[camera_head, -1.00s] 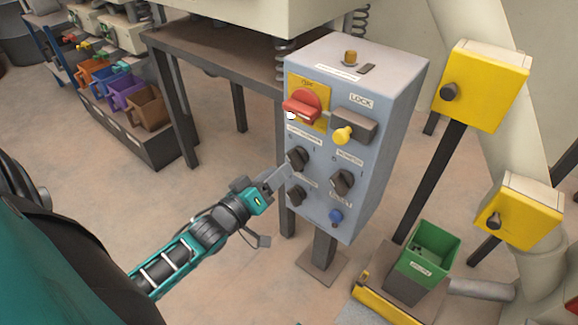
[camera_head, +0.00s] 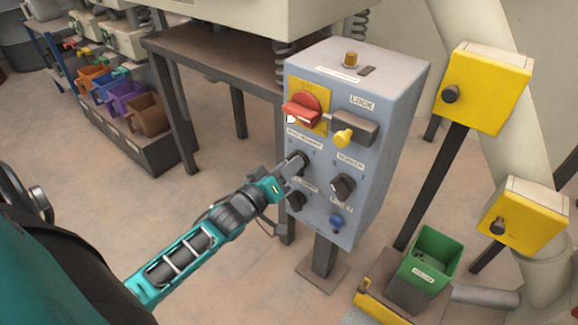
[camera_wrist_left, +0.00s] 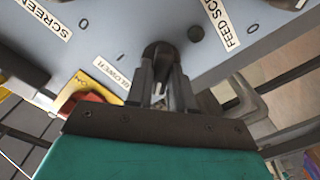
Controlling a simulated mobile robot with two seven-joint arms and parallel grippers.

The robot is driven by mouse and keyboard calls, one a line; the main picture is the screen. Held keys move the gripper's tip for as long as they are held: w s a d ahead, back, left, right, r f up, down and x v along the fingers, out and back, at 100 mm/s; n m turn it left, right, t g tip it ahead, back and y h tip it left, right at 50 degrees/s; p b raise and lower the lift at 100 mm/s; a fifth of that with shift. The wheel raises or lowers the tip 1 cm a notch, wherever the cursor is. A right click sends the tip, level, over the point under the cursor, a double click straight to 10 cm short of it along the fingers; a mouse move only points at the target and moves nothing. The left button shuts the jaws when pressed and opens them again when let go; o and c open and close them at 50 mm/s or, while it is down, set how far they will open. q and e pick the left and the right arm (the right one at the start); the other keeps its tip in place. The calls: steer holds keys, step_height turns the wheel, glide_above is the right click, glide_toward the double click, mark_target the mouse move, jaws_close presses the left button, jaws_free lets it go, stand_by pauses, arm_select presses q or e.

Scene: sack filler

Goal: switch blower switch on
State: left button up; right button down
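The blower switch is a black rotary knob (camera_head: 301,158) at the upper left of the knobs on the grey control box (camera_head: 385,130). It also shows in the left wrist view (camera_wrist_left: 157,49) near its BLOWER label (camera_wrist_left: 110,82). My left gripper (camera_head: 290,169) is at this knob. In the left wrist view its fingers (camera_wrist_left: 161,78) lie on either side of the knob, very close to it. Whether they press on it, I cannot tell. The fingers partly hide the knob. My right gripper is not in view.
A red switch (camera_head: 302,110) on a yellow plate sits above the knob. A brown table (camera_head: 200,45) stands behind.

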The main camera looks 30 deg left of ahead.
arm_select(q)
jaws_close()
steer(key=shift+r, duration=0.1)
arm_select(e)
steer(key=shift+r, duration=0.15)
arm_select(q)
steer(key=shift+w+d+r+m+p, duration=0.15)
steer(key=shift+m+p, duration=1.5)
steer(key=shift+m, duration=2.35)
steer(key=shift+s+d+f+m+p, duration=0.1)
steer(key=shift+m+p, duration=1.55)
steer(key=shift+m, duration=2.35)
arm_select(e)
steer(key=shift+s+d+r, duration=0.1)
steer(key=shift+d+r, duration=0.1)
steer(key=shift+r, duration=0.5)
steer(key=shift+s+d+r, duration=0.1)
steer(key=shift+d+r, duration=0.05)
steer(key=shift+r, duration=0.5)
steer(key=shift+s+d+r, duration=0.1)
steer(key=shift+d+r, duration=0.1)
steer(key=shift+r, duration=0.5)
arm_select(q)
steer(key=o, duration=0.5)
jaws_free()
steer(key=shift+o, duration=0.2)
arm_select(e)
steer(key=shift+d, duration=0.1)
